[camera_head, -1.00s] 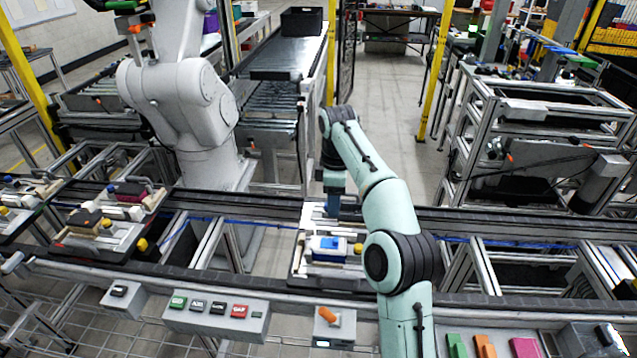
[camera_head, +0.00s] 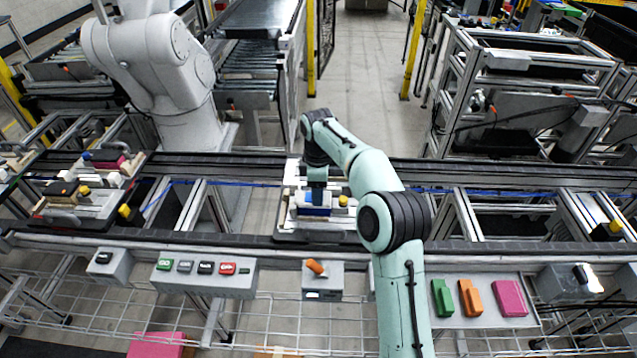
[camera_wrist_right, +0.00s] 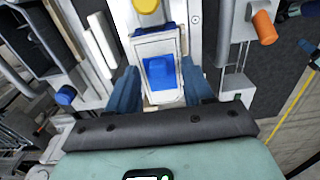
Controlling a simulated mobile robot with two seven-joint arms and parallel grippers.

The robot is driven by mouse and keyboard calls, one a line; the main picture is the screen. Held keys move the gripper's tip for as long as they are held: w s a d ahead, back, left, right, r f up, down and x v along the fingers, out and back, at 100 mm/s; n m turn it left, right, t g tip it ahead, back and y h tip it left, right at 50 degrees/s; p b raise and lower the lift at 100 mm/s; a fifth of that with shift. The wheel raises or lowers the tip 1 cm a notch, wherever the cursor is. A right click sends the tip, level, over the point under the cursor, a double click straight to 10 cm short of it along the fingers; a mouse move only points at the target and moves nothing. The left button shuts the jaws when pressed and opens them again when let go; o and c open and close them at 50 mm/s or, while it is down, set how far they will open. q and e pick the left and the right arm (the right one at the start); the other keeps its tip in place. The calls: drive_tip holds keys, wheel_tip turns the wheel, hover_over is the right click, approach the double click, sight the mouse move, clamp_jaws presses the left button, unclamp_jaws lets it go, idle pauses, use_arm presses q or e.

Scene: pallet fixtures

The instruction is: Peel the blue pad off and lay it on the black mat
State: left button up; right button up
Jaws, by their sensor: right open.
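The blue pad (camera_wrist_right: 160,72) sits on a white block (camera_wrist_right: 155,48) between my right gripper's two fingers in the right wrist view. My right gripper (camera_wrist_right: 160,88) is open, with one dark blue finger on each side of the block; I cannot tell whether they touch it. In the head view my right gripper (camera_head: 315,194) points down over the pallet fixture (camera_head: 288,226) and hides much of the blue pad. I cannot pick out the black mat with certainty. My left gripper is not in view.
A yellow knob (camera_head: 343,200) stands close beside the block on the fixture. Rails run along both sides. A box with an orange switch (camera_head: 317,267) and a button panel (camera_head: 205,275) are in front. Green, orange and pink pieces (camera_head: 471,298) lie at the right.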

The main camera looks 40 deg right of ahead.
clamp_jaws()
idle(0.3)
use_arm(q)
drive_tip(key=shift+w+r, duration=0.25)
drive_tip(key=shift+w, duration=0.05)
use_arm(e)
drive_tip(key=shift+r, duration=0.35)
drive_tip(key=shift+r+p, duration=0.8)
drive_tip(key=shift+r, duration=0.4)
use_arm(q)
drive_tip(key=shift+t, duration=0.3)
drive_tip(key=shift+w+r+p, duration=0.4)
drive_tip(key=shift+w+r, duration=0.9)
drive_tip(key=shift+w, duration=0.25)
use_arm(e)
drive_tip(key=shift+r, duration=1.2)
